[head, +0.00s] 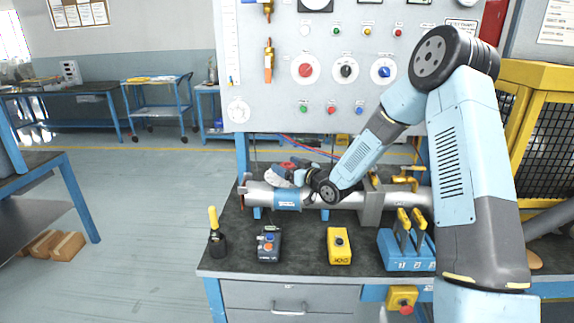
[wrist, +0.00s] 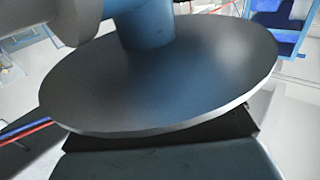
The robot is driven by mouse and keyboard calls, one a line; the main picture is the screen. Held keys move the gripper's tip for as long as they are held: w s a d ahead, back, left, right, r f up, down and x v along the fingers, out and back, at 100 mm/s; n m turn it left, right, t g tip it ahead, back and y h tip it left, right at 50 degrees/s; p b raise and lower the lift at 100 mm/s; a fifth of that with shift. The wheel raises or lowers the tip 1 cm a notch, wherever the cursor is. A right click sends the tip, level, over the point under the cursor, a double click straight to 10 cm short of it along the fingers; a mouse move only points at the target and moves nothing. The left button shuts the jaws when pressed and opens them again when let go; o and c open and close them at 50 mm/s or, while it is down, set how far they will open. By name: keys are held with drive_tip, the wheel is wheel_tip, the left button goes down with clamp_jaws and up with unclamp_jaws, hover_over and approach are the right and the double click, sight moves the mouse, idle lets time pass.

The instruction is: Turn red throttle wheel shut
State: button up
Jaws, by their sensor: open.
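A small red part (head: 300,162) shows behind my gripper above the grey pipe (head: 345,198); it may be the red throttle wheel, but it is mostly hidden and its turn cannot be read. My gripper (head: 298,174) is open above the pipe, close to the red part and a white rounded piece (head: 279,175). Whether it touches either cannot be told. In the wrist view a large dark grey disc (wrist: 160,85) with a blue stem (wrist: 146,25) fills the middle. No red wheel and no fingertips can be made out there.
On the bench stand a yellow-handled tool (head: 214,230), a dark control box (head: 268,244), a yellow box (head: 339,246) and a blue lever block (head: 400,250). The gauge panel (head: 280,110) rises behind. A yellow cage (head: 540,110) stands right.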

drive_tip(key=shift+x, duration=1.05)
drive_tip(key=shift+c, duration=0.3)
